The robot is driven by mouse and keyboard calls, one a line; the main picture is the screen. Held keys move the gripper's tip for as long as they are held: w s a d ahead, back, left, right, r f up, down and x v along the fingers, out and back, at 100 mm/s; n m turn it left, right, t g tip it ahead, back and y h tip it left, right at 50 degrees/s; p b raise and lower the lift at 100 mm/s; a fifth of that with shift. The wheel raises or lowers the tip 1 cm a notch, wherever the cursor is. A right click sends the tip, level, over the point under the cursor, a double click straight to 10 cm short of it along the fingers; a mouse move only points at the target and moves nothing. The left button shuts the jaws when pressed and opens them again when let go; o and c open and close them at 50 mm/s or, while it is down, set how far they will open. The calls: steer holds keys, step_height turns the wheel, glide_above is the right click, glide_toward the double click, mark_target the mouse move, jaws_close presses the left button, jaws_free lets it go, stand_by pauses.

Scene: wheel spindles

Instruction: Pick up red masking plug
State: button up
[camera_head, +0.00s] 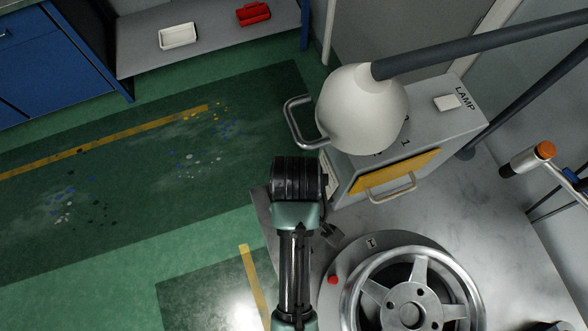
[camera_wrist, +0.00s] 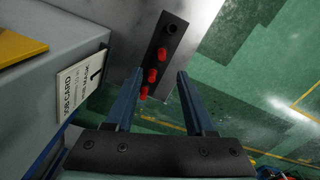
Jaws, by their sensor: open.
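Several red masking plugs, such as the middle one (camera_wrist: 151,76), stand in a row on a dark strip (camera_wrist: 150,60) in the wrist view. The far end of the strip has a dark, empty-looking round spot. My gripper (camera_wrist: 160,74) is open, its two fingers on either side of the near part of the row, with nothing visibly held. Whether the fingers reach plug height cannot be told. In the head view, my arm hides the fingertips. Another small red piece (camera_head: 333,281) sits by the wheel's left rim.
A grey box labelled LAMP (camera_head: 440,120) with a yellow panel (camera_head: 395,172) stands beside my gripper, under a white lamp head (camera_head: 362,108). A job card (camera_wrist: 80,84) is on its side. A spoked wheel (camera_head: 411,306) lies at the front. Open floor is to the left.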

step_height(320, 180, down, 6)
steer(key=shift+f, duration=0.15)
steer(key=shift+a+f+p, duration=0.2)
steer(key=shift+f+p, duration=0.2)
steer(key=shift+f, duration=0.95)
steer(key=shift+a+f+p, duration=0.15)
steer(key=shift+f+p, duration=0.25)
steer(key=shift+f, duration=0.9)
steer(key=shift+c, duration=0.2)
jaws_close()
